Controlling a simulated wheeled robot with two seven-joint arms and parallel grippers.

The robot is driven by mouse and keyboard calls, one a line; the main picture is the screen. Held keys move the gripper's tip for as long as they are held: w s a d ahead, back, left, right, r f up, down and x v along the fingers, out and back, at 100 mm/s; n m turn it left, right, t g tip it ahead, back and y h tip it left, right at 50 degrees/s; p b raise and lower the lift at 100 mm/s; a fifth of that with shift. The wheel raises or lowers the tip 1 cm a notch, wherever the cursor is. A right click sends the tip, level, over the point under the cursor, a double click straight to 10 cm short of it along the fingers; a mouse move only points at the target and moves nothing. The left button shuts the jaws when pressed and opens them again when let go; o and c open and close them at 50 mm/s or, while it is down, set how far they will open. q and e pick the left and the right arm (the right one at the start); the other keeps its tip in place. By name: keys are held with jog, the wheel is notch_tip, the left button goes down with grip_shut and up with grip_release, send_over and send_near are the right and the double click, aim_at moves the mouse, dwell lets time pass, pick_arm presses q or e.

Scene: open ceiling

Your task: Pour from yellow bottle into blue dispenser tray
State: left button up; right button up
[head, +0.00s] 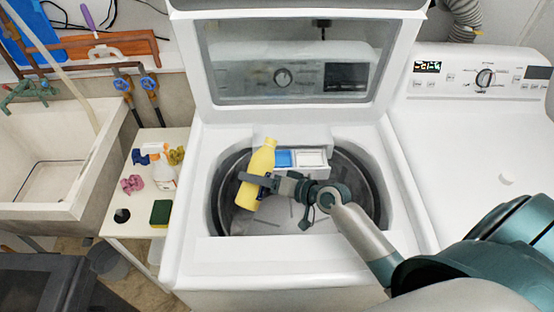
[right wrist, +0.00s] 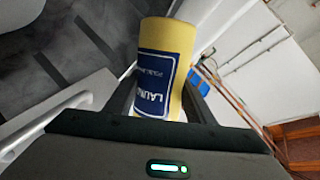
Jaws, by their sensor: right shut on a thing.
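The yellow bottle (head: 257,172) is in my right gripper (head: 260,181), held over the open washer drum and tilted a little, its top leaning right. In the right wrist view the bottle (right wrist: 167,60) with a dark blue label stands between the two fingers (right wrist: 165,105). The blue dispenser tray (head: 284,158) is just right of the bottle's upper part, at the back of the drum opening, beside a white compartment. I cannot tell whether the bottle mouth is over the tray. No liquid shows. My left gripper is out of view.
The washer's lid (head: 295,60) stands open behind the drum. A white side table (head: 135,222) at left holds a spray bottle (head: 161,168), a sponge (head: 161,212) and small items. A sink (head: 60,160) is farther left; a dryer (head: 470,140) is at right.

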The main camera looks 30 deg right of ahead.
jog(key=shift+s+a+f+m+y, duration=0.2)
jog(key=shift+a+f+m+y, duration=0.1)
jog(key=shift+f+m, duration=0.3)
dwell(1.0)
jog(key=shift+s+a+r+m+g+y, duration=0.2)
jog(key=shift+m+g+y, duration=0.15)
jog(key=shift+m, duration=0.25)
dwell(0.9)
jog(key=shift+w+d+r+m+g+y+p, duration=0.2)
jog(key=shift+r+m+p, duration=0.15)
jog(key=shift+r+p, duration=0.15)
jog(key=shift+w+d+r+m+g+y+p, duration=0.15)
jog(key=shift+r+m+p, duration=0.25)
jog(key=shift+p, duration=0.2)
dwell(0.4)
jog(key=shift+r+m+y+p, duration=0.3)
jog(key=shift+m+p, duration=0.1)
jog(key=shift+m, duration=0.25)
dwell(2.8)
